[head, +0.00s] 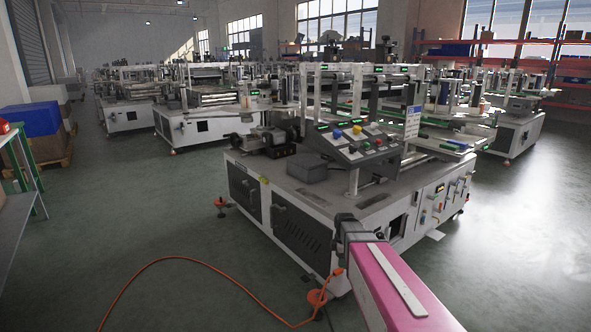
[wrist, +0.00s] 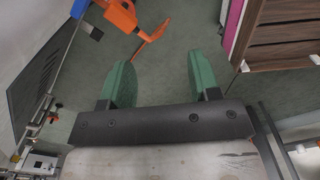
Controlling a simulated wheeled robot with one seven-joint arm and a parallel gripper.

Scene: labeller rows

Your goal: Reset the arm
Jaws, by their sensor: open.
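My gripper (wrist: 158,80) shows in the wrist view with its two green fingers spread apart. It is open, and nothing is between the fingers except the grey-green floor farther off. In the head view a pink and white arm link of mine reaches in from the lower right, in front of the nearest labeller machine (head: 310,207). My gripper cannot be made out in the head view.
An orange cable (head: 170,259) lies curved across the floor by the machine. Several more labellers stand in rows behind. A shelf (head: 16,215) and a blue box (head: 30,120) are at the left. The floor (head: 140,200) left of the machine is mostly clear.

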